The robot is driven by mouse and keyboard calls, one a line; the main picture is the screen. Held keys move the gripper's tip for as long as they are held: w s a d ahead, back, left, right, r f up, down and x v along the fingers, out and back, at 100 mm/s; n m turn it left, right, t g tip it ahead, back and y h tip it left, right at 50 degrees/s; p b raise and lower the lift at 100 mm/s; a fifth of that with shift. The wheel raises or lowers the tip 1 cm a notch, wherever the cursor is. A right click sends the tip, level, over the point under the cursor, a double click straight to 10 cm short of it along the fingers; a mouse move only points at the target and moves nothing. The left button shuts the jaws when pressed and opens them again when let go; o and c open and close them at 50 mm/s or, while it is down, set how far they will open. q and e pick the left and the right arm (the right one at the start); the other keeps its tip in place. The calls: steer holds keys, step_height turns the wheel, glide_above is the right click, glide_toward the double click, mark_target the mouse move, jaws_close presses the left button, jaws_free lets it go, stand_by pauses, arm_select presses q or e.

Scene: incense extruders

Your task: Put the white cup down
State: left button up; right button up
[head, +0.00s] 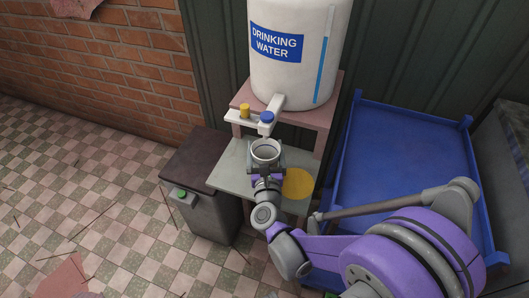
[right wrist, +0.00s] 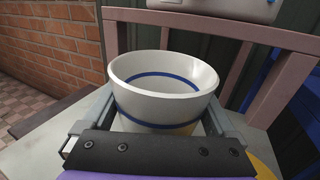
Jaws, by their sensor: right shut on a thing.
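The white cup (head: 265,150) is upright in my right gripper, under the tap (head: 268,122) of the water tank in the head view. In the right wrist view the white cup (right wrist: 163,82) has blue bands and its visible inside looks empty. My right gripper (right wrist: 155,130) is shut around its sides. The cup is over the grey shelf (head: 232,168); I cannot tell whether its base touches it. A yellow disc (head: 298,184) lies on the shelf, just right of my gripper. My left gripper is not in view.
The white drinking water tank (head: 290,70) stands on a pink stand (head: 325,108) behind the cup. A dark bin (head: 205,165) stands left of the shelf, and a large blue tray (head: 405,150) lies to the right.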

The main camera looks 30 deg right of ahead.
steer(key=shift+f, duration=0.6)
steer(key=shift+f, duration=0.15)
steer(key=o, duration=1.2)
steer(key=shift+o, duration=0.2)
steer(key=shift+r, duration=0.2)
steer(key=v, duration=1.2)
steer(key=shift+p, duration=0.4)
